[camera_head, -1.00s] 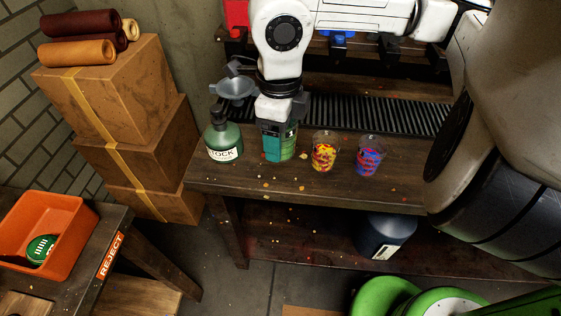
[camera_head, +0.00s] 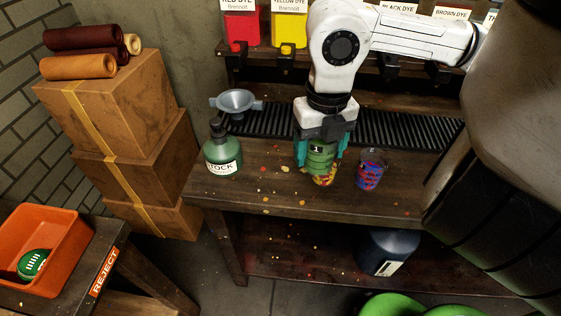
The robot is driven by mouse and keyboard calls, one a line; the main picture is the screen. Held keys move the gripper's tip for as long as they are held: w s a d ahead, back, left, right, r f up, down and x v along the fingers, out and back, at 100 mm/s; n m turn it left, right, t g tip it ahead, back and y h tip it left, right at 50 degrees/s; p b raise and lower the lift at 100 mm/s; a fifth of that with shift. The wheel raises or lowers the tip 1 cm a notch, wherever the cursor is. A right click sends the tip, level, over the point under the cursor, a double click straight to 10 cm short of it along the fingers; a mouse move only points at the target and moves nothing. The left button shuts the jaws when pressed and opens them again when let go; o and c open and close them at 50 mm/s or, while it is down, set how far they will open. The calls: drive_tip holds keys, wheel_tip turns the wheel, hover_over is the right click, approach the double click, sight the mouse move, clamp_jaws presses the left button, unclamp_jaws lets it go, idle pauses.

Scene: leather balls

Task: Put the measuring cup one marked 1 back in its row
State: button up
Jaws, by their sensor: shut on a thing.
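My gripper (camera_head: 320,152), with teal fingers, is shut on a green measuring cup (camera_head: 320,161) with a dark label reading 1. The held cup looks upright. It hides most of a clear cup with a yellow and red pattern (camera_head: 324,181), whose lower part shows below it. I cannot tell whether the two cups touch. A clear cup with a blue and red pattern (camera_head: 369,172) stands on the bench just to the right, apart from my gripper.
A green STOCK bottle (camera_head: 223,155) and a grey funnel (camera_head: 236,101) are at the left of the wooden bench (camera_head: 270,200). A black slatted strip (camera_head: 272,122) runs behind. Red (camera_head: 242,30) and yellow dye containers (camera_head: 289,30) hang above. The bench front is free apart from spots.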

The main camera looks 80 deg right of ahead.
drive_tip(key=w+d+f, duration=0.1)
drive_tip(key=w+f, duration=0.1)
drive_tip(key=w+d+f+p, duration=0.1)
drive_tip(key=w+d+f, duration=0.1)
drive_tip(key=w, duration=0.1)
drive_tip(key=w+d+f, duration=0.1)
drive_tip(key=w+f, duration=0.1)
drive_tip(key=shift+w+d+f+p, duration=0.15)
drive_tip(key=shift+w+d+p, duration=0.05)
drive_tip(key=shift+w+p, duration=0.1)
drive_tip(key=shift+w+d+f, duration=0.2)
drive_tip(key=shift+w+f, duration=0.1)
drive_tip(key=shift+f, duration=0.15)
drive_tip(key=shift+w+d+f, duration=0.15)
drive_tip(key=shift+w+f, duration=0.15)
drive_tip(key=shift+f, duration=1.75)
drive_tip(key=shift+f, duration=0.25)
drive_tip(key=o, duration=1.2)
drive_tip(key=shift+r, duration=0.1)
drive_tip(key=shift+r, duration=0.15)
wheel_tip(320, 180, up, 12)
drive_tip(key=shift+r, duration=0.1)
